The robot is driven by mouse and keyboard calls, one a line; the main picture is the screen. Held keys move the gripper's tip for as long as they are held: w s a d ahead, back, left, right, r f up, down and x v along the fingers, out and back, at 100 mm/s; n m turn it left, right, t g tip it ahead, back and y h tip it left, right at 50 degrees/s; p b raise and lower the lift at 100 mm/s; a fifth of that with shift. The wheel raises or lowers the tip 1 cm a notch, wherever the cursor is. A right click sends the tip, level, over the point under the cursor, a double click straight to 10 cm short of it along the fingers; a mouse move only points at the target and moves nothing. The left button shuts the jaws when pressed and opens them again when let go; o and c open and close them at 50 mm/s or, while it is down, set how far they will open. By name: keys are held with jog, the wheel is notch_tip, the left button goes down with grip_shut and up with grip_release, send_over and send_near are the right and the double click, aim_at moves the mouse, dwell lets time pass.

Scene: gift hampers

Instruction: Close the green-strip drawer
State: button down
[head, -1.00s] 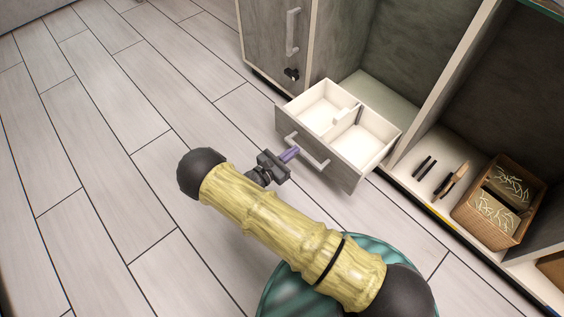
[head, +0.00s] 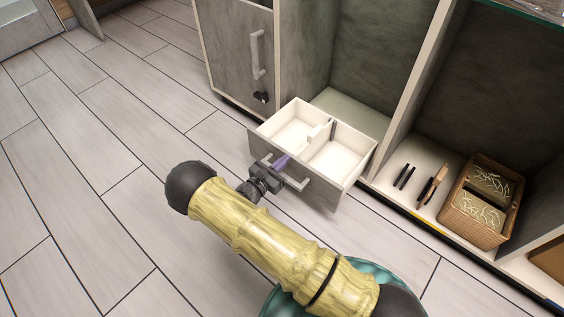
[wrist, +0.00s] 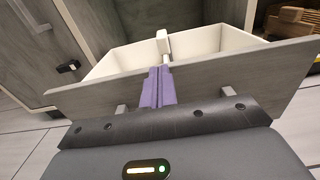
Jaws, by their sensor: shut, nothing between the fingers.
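A drawer (head: 325,196) with a grey front and white inside stands pulled out at the bottom of the cabinet. A white divider splits its inside, and no green strip shows on the parts in view. A pale bar handle (head: 296,184) is on its front. My gripper (head: 281,161) is at the drawer front, by the handle, with its purple fingers together and empty. In the wrist view the fingers (wrist: 160,86) overlap the grey front (wrist: 235,78), tips near its top edge. Whether they touch it I cannot tell. My gripper's body hides most of the handle there.
A grey cabinet door (head: 240,60) with an upright handle stands left of the drawer. A wicker basket (head: 480,225) and several dark tools (head: 430,186) sit in the open compartment to the right. The plank floor (head: 75,180) to the left is clear.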

aim_at(291, 154)
jog(key=p+x, duration=0.3)
jog(key=x, duration=1.6)
jog(key=shift+w+d+p, duration=0.25)
jog(key=shift+d+p, duration=0.05)
jog(key=shift+p, duration=0.1)
jog(key=shift+a, duration=0.1)
jog(key=shift+s+a, duration=0.15)
jog(key=p+v, duration=0.6)
jog(key=v, duration=0.7)
jog(key=shift+s+a+f, duration=0.1)
jog(key=shift+s+a, duration=0.2)
jog(key=shift+a, duration=0.1)
jog(key=shift+d, duration=0.3)
